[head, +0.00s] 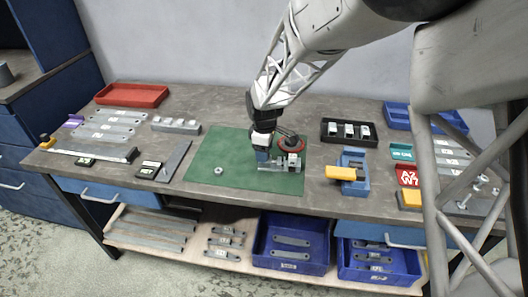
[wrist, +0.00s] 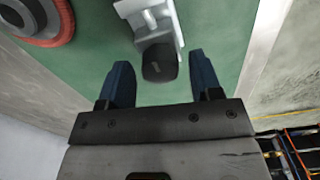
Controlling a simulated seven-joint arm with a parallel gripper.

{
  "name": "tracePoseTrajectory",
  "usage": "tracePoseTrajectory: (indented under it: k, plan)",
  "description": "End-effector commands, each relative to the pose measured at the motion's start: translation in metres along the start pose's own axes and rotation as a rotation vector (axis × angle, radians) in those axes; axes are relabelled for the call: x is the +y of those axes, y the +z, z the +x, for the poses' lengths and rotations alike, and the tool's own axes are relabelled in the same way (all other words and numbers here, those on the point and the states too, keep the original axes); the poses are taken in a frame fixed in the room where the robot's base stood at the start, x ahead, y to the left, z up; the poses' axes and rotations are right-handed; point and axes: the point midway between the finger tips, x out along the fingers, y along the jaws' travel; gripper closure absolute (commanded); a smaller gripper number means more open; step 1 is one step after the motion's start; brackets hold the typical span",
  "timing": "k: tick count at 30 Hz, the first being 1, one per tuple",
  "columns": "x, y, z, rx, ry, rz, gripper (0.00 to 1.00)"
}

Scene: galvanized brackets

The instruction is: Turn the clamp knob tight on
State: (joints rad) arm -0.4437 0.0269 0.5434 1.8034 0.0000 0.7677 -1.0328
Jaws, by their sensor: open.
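The clamp knob (wrist: 159,64) is a short dark cylinder with a pale mark on its end, in the wrist view. It sits on the end of a light grey metal clamp (wrist: 150,15). The clamp (head: 292,163) also shows in the head view on a green mat (head: 225,160). My gripper (wrist: 161,75) is open, with one blue finger on each side of the knob and a gap on both sides. In the head view my gripper (head: 263,158) is low over the mat at the clamp's left end and hides the knob.
A round part with a red rim (head: 291,144) stands right behind the clamp. A small metal nut (head: 218,170) lies on the mat. A blue fixture with a yellow part (head: 351,173) stands to the right. A black tray (head: 348,132) lies behind it. The mat's left half is mostly clear.

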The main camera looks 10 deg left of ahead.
Motion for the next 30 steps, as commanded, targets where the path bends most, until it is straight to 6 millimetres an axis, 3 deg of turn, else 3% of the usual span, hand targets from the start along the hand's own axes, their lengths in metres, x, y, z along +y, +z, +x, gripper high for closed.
tracePoseTrajectory:
  k: [30]
  plan:
    - [0.0000, 0.0000, 0.0000, 0.000, 0.000, 0.591, 0.41]
